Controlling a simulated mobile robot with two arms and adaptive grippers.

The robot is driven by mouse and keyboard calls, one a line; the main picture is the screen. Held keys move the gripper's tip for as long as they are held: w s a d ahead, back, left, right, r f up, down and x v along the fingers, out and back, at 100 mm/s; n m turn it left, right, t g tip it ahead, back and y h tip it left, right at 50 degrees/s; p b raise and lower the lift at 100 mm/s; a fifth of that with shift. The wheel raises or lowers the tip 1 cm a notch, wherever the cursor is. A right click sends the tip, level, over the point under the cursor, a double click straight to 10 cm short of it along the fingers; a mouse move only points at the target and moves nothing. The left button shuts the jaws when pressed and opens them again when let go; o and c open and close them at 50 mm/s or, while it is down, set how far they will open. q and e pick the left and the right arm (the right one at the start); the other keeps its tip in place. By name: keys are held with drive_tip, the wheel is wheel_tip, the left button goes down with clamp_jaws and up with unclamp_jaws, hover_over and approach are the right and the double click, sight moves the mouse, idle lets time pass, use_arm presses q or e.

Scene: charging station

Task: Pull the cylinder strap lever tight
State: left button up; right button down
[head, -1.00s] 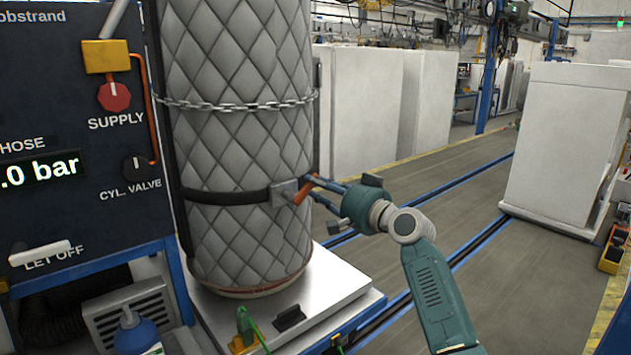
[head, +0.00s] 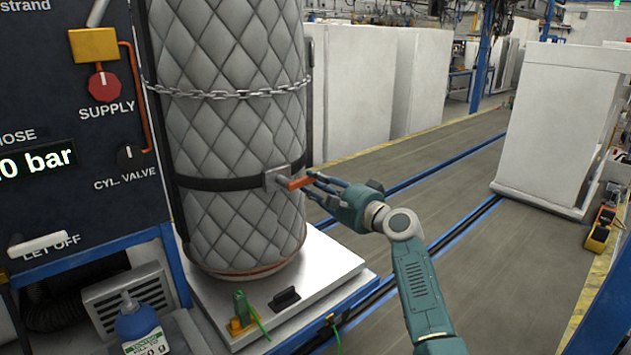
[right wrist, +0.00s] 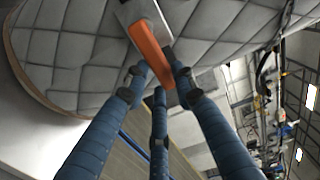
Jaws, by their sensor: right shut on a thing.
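The cylinder (head: 240,130) stands upright in a grey quilted jacket. A black strap (head: 222,184) runs around its lower half to a metal buckle (head: 277,179). The orange strap lever (head: 299,183) sticks out to the right from the buckle, nearly level in the head view. My right gripper (head: 314,184) is shut on the lever's outer end. In the right wrist view, the lever (right wrist: 150,47) reaches from the buckle (right wrist: 131,12) in between the blue fingers of my right gripper (right wrist: 159,80). My left gripper is not in view.
A chain (head: 230,94) crosses the cylinder higher up. A dark valve panel (head: 65,200) stands close on the left. A green clamp (head: 241,308) and a black handle (head: 285,298) sit on the metal platform (head: 325,262).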

drive_tip(key=shift+f, duration=0.2)
idle(0.3)
drive_tip(key=c, duration=1.4)
unclamp_jaws()
drive_tip(key=shift+r, duration=0.1)
drive_tip(key=v, duration=1.2)
